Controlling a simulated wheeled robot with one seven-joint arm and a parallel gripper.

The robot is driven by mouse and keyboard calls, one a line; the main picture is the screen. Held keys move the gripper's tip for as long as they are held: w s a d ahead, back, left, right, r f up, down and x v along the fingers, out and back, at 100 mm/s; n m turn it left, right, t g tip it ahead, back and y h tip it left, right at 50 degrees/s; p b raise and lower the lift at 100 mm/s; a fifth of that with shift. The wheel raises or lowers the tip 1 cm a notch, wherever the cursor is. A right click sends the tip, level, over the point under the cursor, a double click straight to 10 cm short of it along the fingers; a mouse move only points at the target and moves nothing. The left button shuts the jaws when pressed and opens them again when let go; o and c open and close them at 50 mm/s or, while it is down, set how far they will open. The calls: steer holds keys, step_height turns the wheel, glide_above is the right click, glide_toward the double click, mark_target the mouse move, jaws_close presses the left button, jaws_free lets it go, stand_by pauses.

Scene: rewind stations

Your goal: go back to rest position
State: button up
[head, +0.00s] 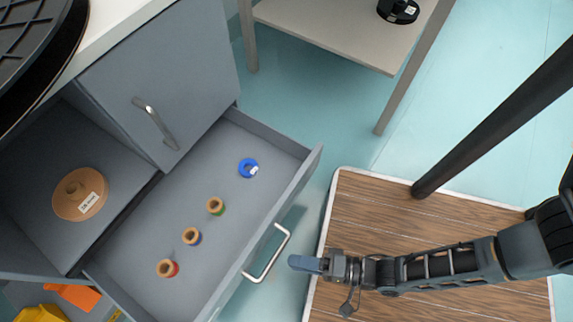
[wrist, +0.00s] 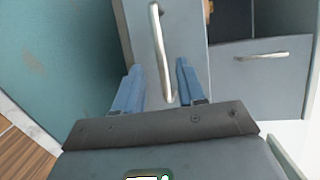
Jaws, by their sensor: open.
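My gripper (head: 300,263) is in the head view at the lower middle, just right of the open drawer's handle (head: 267,252). In the wrist view my gripper (wrist: 156,75) shows two blue fingers spread apart with nothing held between them. The drawer handle (wrist: 160,50) appears between and beyond the fingertips, and I cannot tell whether anything touches it. My arm reaches in from the right over the wooden floor.
The pulled-out drawer (head: 210,260) holds several small spools, one a blue ring (head: 248,167). A cabinet door (head: 160,80) is above it. A brown spool (head: 80,194) sits in an open compartment. A table (head: 340,30) stands behind. A dark pole (head: 490,125) crosses the right side.

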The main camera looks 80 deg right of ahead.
steer(key=shift+s, duration=0.4)
steer(key=shift+r, duration=0.15)
steer(key=d+r+n+p, duration=0.3)
steer(key=r+n+p, duration=0.3)
steer(key=r, duration=1.4)
steer(key=d+r+n+h+p, duration=0.1)
steer(key=d+r+n+p, duration=0.1)
steer(key=r+n+p, duration=0.4)
steer(key=w+d+r+n+g+p, duration=0.1)
steer(key=d+r+n+p, duration=0.2)
steer(key=r+p, duration=1.1)
step_height(320, 180, up, 20)
steer(key=n, duration=0.2)
steer(key=shift+d+f+n, duration=0.15)
steer(key=shift+d+n, duration=0.15)
steer(key=shift+n, duration=0.1)
